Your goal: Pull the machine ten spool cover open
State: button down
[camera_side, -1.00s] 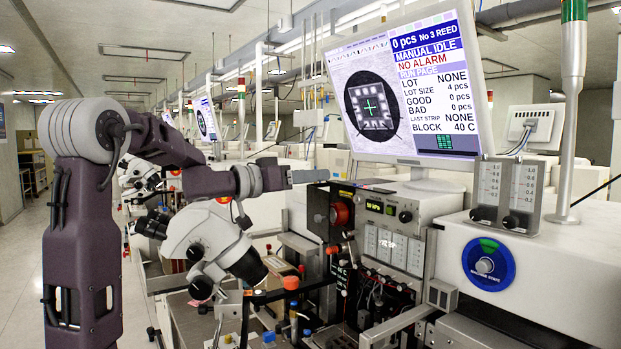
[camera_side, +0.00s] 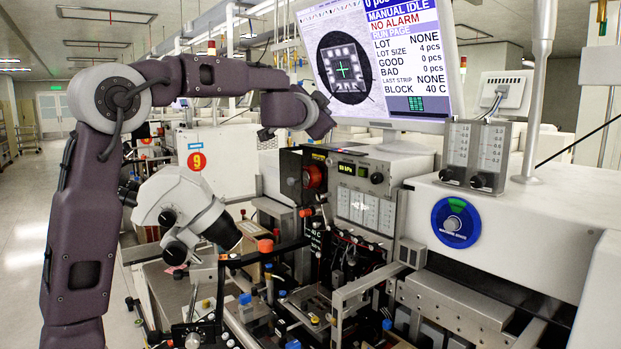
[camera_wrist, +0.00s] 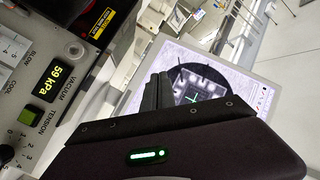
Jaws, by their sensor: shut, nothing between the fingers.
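The wire spool housing (camera_side: 292,180) is a dark box with a round red-orange part at its front, left of the vacuum panel in the side view. I take this to be machine ten's spool cover, but no number is legible on it. In the wrist view a dark housing with a yellow-orange label (camera_wrist: 103,22) shows at the upper left, cut by the edge. My gripper (camera_wrist: 160,80) has its dark fingers together and empty, in front of the monitor. In the side view my arm's end is above the housing, apart from it; its fingers are not clear there.
The control panel (camera_side: 365,165) with the vacuum display stands right of the housing. A white microscope (camera_side: 180,205) stands at the left front. A machine with a red 9 sign (camera_side: 197,161) is behind.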

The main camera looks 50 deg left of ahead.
jog(key=s+d+m+g+y, duration=0.2)
jog(key=s+d+g+y, duration=0.1)
jog(key=d, duration=0.4)
jog(key=s+d+m+g+y, duration=0.1)
jog(key=s+d+g+y, duration=0.2)
jog(key=d, duration=0.3)
notch_tip(320, 180, down, 14)
jog(key=s+a+x, duration=0.1)
jog(key=x, duration=0.9)
jog(key=shift+g, duration=0.3)
jog(key=shift+s+d+r, duration=0.1)
jog(key=shift+s+r, duration=0.05)
jog(key=shift+s, duration=1.85)
jog(key=shift+s, duration=0.1)
